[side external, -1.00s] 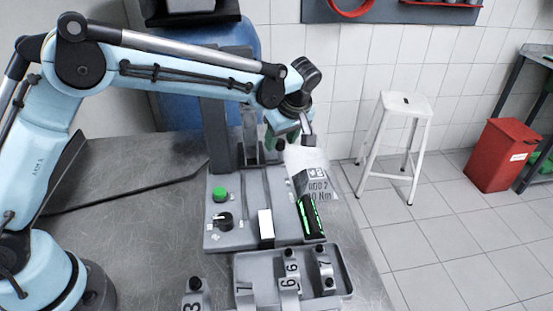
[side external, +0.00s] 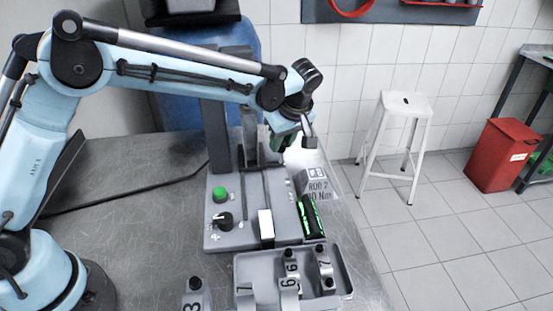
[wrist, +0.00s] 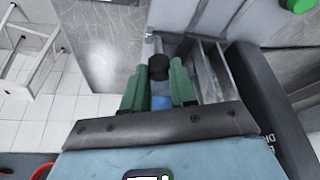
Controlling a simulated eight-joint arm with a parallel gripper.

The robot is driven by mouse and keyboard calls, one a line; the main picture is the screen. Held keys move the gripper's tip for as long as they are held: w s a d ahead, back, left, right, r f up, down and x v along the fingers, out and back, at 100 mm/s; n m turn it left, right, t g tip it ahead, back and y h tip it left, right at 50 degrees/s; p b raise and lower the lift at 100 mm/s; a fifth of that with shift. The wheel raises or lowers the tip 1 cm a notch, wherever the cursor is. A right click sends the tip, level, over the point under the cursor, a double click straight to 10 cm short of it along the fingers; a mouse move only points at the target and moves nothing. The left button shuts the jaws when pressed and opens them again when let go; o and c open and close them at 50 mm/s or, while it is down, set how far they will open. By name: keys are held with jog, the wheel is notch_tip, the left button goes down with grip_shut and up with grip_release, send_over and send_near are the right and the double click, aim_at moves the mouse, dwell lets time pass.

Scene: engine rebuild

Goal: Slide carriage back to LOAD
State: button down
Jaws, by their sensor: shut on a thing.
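My gripper (side external: 281,141) is at the far end of the grey machine base (side external: 238,238), beside the upright column. In the wrist view its green fingers (wrist: 158,88) stand on either side of a round black knob (wrist: 157,68) and are shut on it. A blue patch shows between the fingers below the knob. Grey rails (wrist: 207,72) run just right of the fingers. In the side view the slotted track (side external: 277,190) runs toward the near end of the base. The carriage body is mostly hidden by my gripper, and I cannot make out a LOAD mark.
A green button (side external: 219,194), black dial (side external: 223,220) and white block (side external: 266,224) sit on the base.

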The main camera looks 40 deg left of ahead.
jog(key=s+d, duration=1)
jog(key=shift+s+d, duration=0.45)
jog(key=c, duration=1.1)
grip_release()
jog(key=shift+c, duration=0.2)
jog(key=shift+o, duration=1.1)
jog(key=shift+r, duration=0.1)
jog(key=v, duration=1.2)
